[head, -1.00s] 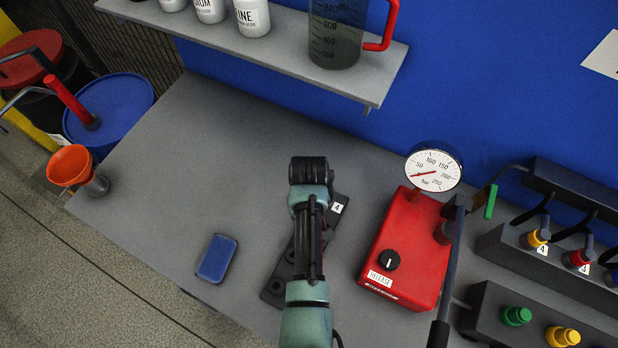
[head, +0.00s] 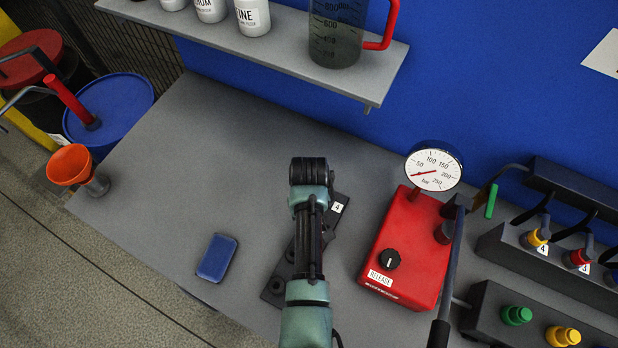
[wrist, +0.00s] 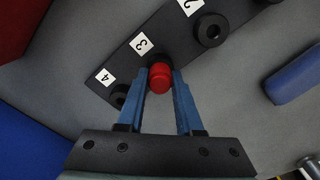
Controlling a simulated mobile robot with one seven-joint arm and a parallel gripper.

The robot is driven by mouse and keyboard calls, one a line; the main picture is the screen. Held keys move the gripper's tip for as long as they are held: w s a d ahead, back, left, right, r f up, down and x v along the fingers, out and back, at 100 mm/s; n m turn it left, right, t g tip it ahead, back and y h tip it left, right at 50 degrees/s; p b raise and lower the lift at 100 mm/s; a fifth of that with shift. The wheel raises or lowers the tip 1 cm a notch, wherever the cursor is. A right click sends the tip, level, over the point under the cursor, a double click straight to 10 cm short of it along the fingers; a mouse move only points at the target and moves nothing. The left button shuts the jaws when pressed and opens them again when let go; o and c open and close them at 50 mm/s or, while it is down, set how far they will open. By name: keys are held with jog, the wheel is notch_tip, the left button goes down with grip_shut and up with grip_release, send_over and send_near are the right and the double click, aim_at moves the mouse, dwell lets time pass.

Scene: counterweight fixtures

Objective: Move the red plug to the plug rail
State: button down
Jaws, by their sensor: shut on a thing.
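My gripper (wrist: 161,78) has its two blue fingers on either side of the red plug (wrist: 160,74) in the wrist view, shut on it. The plug is at the position labelled 3 on a dark numbered strip (wrist: 178,42); whether it is fully seated there is unclear. In the head view my arm covers the plug and most of this strip (head: 333,212). A dark block (head: 482,309) at lower right holds a green plug (head: 516,315) and a yellow plug (head: 562,336). I cannot tell for certain which of these pieces is the plug rail.
A red pump box (head: 402,245) with a gauge (head: 434,168) and a dark lever stands right of my arm. A blue block (head: 217,258) lies to the left. A shelf (head: 290,58) overhangs the back.

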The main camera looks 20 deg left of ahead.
jog(key=c, duration=0.8)
grip_release()
jog(key=shift+s+f, duration=0.15)
jog(key=shift+f, duration=0.1)
jog(key=o, duration=0.3)
jog(key=shift+r, duration=0.25)
notch_tip(320, 180, up, 10)
jog(key=p, duration=1)
jog(key=shift+f, duration=0.1)
